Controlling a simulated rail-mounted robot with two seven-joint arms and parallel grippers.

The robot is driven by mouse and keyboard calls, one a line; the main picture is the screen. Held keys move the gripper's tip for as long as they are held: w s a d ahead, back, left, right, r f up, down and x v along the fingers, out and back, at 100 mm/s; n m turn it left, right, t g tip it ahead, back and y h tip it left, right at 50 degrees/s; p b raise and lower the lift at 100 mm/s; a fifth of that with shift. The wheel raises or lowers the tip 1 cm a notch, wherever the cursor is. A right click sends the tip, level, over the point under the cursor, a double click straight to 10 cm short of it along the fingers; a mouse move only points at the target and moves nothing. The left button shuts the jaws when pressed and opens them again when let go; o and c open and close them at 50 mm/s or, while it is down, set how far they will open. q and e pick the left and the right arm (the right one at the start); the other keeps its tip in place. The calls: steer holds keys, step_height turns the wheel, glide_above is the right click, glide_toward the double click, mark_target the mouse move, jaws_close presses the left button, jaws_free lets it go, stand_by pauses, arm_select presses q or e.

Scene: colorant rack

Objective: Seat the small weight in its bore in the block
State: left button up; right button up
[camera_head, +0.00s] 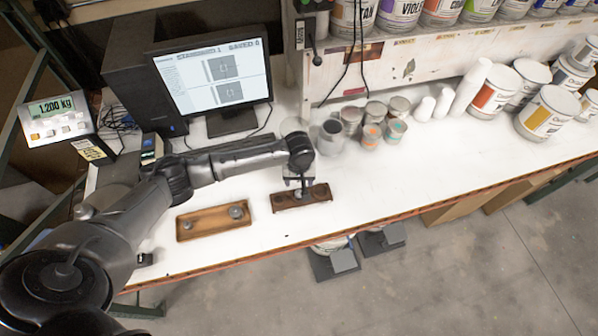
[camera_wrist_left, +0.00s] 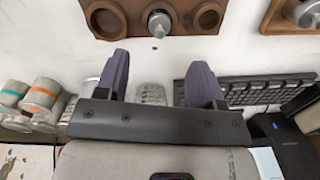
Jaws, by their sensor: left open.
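The dark brown block (camera_head: 318,195) lies on the white bench and also shows at the top of the left wrist view (camera_wrist_left: 135,28). In the wrist view a metal weight with a knob (camera_wrist_left: 158,22) stands at its middle bore; I cannot tell whether it is fully down. The bores on either side look empty. My left gripper (camera_head: 300,188) is above the block in the head view. Its two purple-grey fingers are apart, with nothing between them, in the wrist view (camera_wrist_left: 160,78). The gripper partly hides the block's middle in the head view. My right gripper is out of view.
A wooden tray (camera_head: 213,228) left of the block holds two metal weights (camera_head: 238,212). Small cups (camera_head: 371,136) stand behind the block, and paint cans (camera_head: 546,113) to the right. A monitor (camera_head: 212,75) and keyboard (camera_wrist_left: 262,90) are behind. Bench right of the block is clear.

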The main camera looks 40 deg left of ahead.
arm_select(q)
steer(key=shift+r, duration=2.3)
steer(key=shift+m, duration=0.3)
